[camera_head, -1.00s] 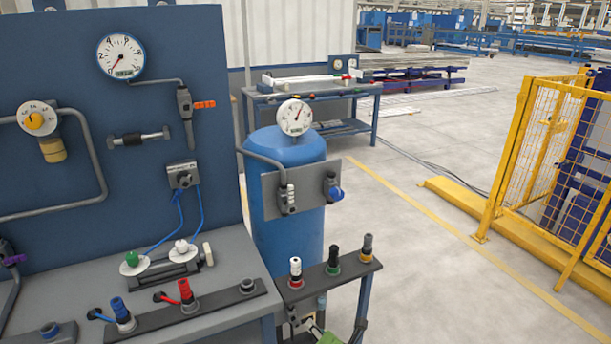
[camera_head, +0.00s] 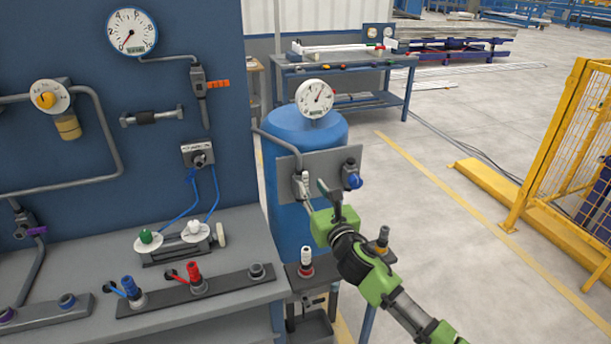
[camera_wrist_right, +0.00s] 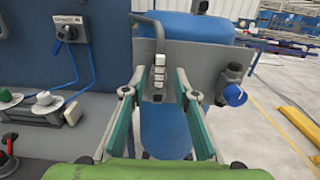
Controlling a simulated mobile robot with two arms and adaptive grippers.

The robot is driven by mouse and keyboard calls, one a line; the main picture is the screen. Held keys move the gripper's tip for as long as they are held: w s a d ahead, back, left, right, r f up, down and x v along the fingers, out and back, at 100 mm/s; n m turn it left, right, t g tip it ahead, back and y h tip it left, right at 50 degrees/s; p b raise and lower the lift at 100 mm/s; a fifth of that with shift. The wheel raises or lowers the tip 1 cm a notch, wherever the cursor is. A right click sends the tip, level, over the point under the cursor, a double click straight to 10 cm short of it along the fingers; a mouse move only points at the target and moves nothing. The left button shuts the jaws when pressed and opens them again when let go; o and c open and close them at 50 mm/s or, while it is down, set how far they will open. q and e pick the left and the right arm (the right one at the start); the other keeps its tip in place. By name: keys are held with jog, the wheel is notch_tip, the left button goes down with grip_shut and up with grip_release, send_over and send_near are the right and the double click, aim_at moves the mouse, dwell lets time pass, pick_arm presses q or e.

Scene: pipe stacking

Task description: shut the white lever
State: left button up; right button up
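The white lever (camera_head: 305,180) sits on a small dark valve on the grey plate (camera_head: 323,164) in front of the blue tank. It stands upright, and in the right wrist view the white lever (camera_wrist_right: 159,68) shows as stacked white segments near the middle. My right gripper (camera_head: 313,190) reaches up to it from the lower right. In the right wrist view my right gripper (camera_wrist_right: 160,84) is open, with one finger on each side of the lever's line. I cannot tell whether the fingertips touch the lever. My left gripper is not in view.
A blue-knobbed valve (camera_head: 354,177) sits on the plate's right side, close to my right gripper. The blue tank (camera_head: 296,127) stands behind the plate. A workbench (camera_head: 100,265) with a blue panel is at left. Yellow fencing (camera_head: 560,140) stands at right, with open floor between.

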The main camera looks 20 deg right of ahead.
aim_at(306, 178)
jog(key=w, duration=0.6)
jog(key=shift+w+a, duration=0.1)
jog(key=shift+w, duration=0.15)
jog(key=shift+c, duration=0.4)
grip_shut()
